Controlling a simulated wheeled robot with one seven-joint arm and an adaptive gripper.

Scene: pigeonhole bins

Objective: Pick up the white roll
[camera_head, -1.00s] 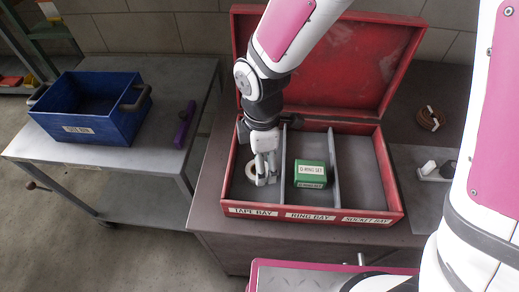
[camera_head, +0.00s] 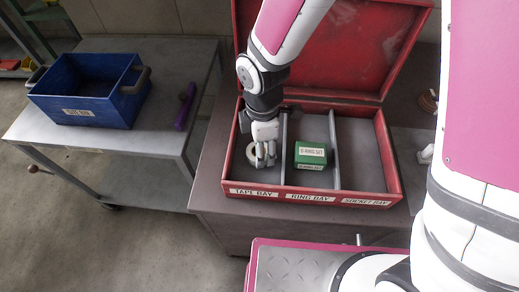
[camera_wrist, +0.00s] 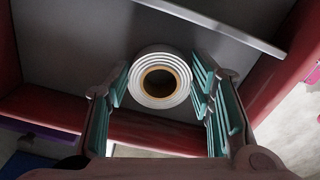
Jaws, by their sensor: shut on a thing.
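The white roll (camera_head: 252,154) is in the tape bay, the left compartment of the red toolbox (camera_head: 311,197). In the wrist view the roll (camera_wrist: 160,56) shows its ringed face and brown core between the teal-padded fingers. My gripper (camera_head: 264,164) points down into the tape bay and is shut on the roll. In the wrist view my gripper (camera_wrist: 160,84) has one finger on each side of it. The fingers partly hide the roll in the head view, and I cannot tell whether it still touches the bay floor.
A green box (camera_head: 311,149) sits in the middle ring bay. The right socket bay (camera_head: 360,160) looks empty. Thin dividers and the raised lid (camera_head: 345,50) stand close to my arm. A blue bin (camera_head: 90,90) and a purple tool (camera_head: 185,108) are on the left cart (camera_head: 165,140).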

